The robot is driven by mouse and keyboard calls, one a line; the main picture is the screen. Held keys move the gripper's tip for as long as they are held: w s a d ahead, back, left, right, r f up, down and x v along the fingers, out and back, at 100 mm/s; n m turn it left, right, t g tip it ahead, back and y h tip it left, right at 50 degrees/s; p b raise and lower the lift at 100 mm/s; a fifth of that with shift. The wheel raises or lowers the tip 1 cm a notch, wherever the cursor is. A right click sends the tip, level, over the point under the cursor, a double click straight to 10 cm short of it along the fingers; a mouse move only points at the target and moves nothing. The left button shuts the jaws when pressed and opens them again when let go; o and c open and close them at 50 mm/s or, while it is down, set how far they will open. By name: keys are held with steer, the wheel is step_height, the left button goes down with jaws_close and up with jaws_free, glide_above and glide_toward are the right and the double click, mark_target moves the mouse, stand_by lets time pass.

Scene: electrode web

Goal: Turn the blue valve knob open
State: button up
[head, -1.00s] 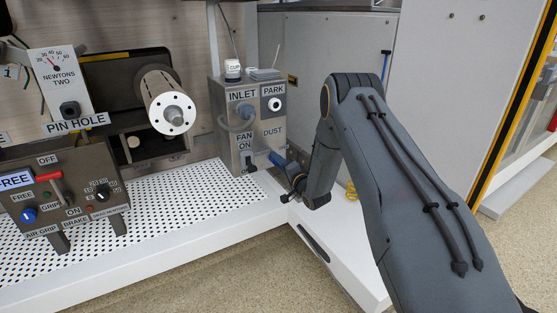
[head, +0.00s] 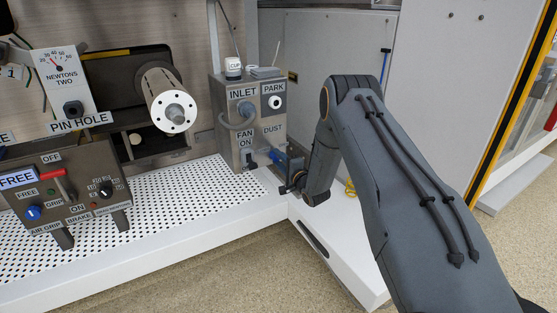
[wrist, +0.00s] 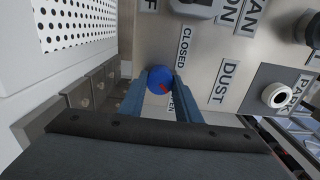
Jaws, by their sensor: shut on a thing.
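In the wrist view the round blue valve knob (wrist: 159,76) sits on the grey panel between the two blue fingers of my gripper (wrist: 161,84). The fingers are shut on it, one at each side. A red mark on the knob points to the lower right in that view, toward the partly hidden OPEN label (wrist: 173,104). The CLOSED label (wrist: 185,48) is above it. In the head view my gripper (head: 277,158) is at the lower front of the DUST box (head: 249,138), and it hides the valve knob there.
A black FAN switch (head: 250,161) is just left of my gripper. A control panel (head: 70,190) with another blue knob (head: 33,213) stands at left.

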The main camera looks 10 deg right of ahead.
steer(key=o, duration=1.1)
steer(key=shift+d, duration=0.1)
steer(key=shift+c, duration=0.2)
steer(key=shift+s, duration=0.1)
steer(key=p+v, duration=0.2)
steer(key=v, duration=0.5)
steer(key=shift+s, duration=0.3)
